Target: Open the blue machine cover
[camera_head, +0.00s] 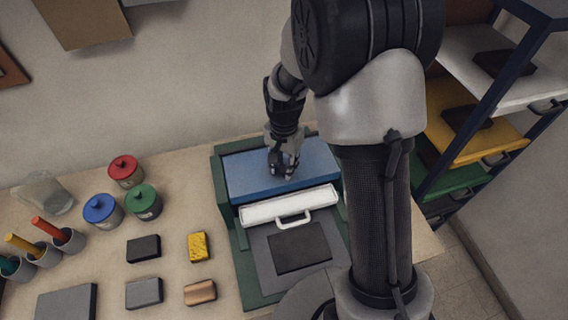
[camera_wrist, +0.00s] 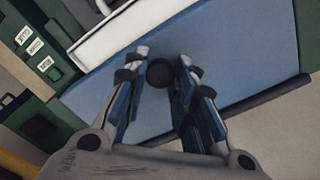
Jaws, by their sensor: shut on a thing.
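The blue cover (camera_head: 245,172) lies across the back part of the green machine frame (camera_head: 222,205) in the head view. It looks flat and level there, and it also fills the middle of the wrist view (camera_wrist: 240,50). My gripper (camera_head: 284,170) is over the middle of the cover. In the wrist view, its two fingers (camera_wrist: 160,85) are on either side of a dark round knob (camera_wrist: 160,73) on the cover and are shut on it. The fingers hide the knob's sides.
A white panel with a handle (camera_head: 290,206) sits just in front of the blue cover. Red (camera_head: 125,171), blue (camera_head: 102,210) and green (camera_head: 143,202) lidded pots and several small blocks stand to the left. A shelf rack (camera_head: 480,110) stands to the right.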

